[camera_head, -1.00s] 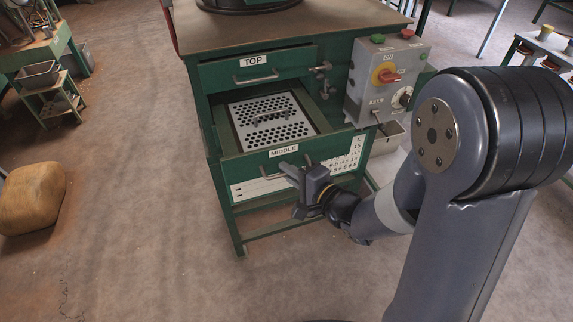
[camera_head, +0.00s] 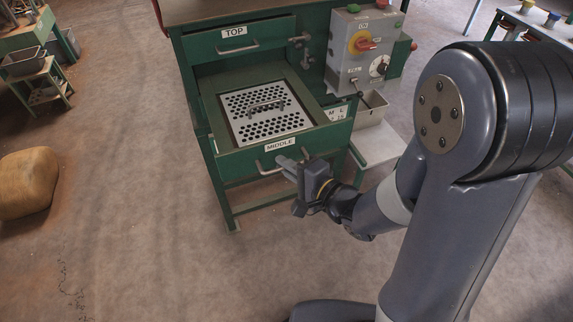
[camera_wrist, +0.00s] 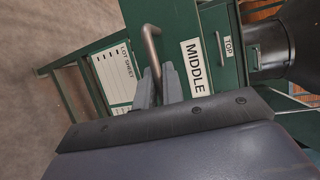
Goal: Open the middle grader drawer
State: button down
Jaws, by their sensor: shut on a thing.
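The middle drawer (camera_head: 235,165) is a green drawer with a white MIDDLE label (camera_head: 280,144), and it stands well out of the green cabinet. A perforated metal plate (camera_head: 262,135) with a small handle lies inside it. My gripper (camera_head: 290,167) is at the drawer front, shut on the drawer's bar handle (camera_head: 262,169). In the wrist view my gripper's fingers (camera_wrist: 158,85) close around the metal handle (camera_wrist: 150,38), beside the MIDDLE label. Part of the handle is hidden by the fingers.
The top drawer (camera_head: 262,33) above is shut. A grey control box (camera_head: 350,50) with a red and yellow switch is on the cabinet's right, with a metal bin (camera_head: 370,105) below. A tan sack (camera_head: 25,182) lies far left. Floor in front is clear.

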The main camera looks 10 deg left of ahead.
jog(key=c, duration=1.5)
grip_release()
jog(key=shift+c, duration=0.2)
jog(key=v, duration=1)
jog(key=shift+s+d+p, duration=0.2)
jog(key=shift+d+p, duration=0.1)
jog(key=shift+b+x, duration=0.3)
jog(key=shift+x, duration=5.1)
